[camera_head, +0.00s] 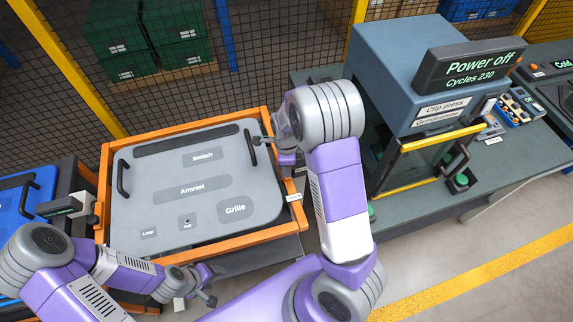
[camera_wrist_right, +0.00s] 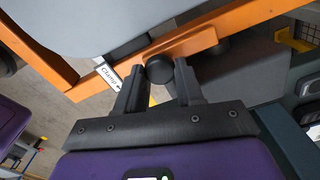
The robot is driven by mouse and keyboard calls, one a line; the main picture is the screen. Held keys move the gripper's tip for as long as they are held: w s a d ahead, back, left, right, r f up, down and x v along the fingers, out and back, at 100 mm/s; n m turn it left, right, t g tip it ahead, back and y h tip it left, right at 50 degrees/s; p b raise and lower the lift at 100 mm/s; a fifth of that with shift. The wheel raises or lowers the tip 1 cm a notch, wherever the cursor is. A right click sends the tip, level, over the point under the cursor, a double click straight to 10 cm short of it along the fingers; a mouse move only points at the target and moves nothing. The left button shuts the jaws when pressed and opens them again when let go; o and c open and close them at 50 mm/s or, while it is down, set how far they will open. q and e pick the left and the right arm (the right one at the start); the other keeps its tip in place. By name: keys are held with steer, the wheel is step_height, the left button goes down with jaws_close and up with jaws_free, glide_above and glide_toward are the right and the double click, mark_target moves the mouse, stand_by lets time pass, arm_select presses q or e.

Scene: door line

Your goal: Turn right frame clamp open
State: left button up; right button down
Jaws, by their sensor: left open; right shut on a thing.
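The right frame clamp shows in the right wrist view as a round black knob (camera_wrist_right: 159,69) beside the orange frame. My right gripper (camera_wrist_right: 158,82) has one finger on each side of the knob and is shut on it. In the head view my right gripper (camera_head: 268,141) is at the right rail of the orange frame (camera_head: 106,165), and the clamp there is mostly hidden by the gripper and wrist. A white clamp label (camera_wrist_right: 105,73) is left of the fingers in the wrist view. My left gripper (camera_head: 209,287) is open and empty in front of the frame's front rail.
A grey door panel (camera_head: 165,225) with dark handles lies in the frame. A clip press (camera_head: 400,75) reading "Power off" stands to the right with a yellow-edged guard. A mesh fence is behind. A blue panel (camera_head: 12,225) is at far left. Floor at lower right is clear.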

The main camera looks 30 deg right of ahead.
steer(key=c, duration=0.7)
jaws_free()
steer(key=shift+r, duration=0.1)
step_height(320, 180, up, 8)
steer(key=shift+f+p, duration=0.25)
steer(key=shift+p, duration=0.25)
steer(key=shift+f, duration=0.1)
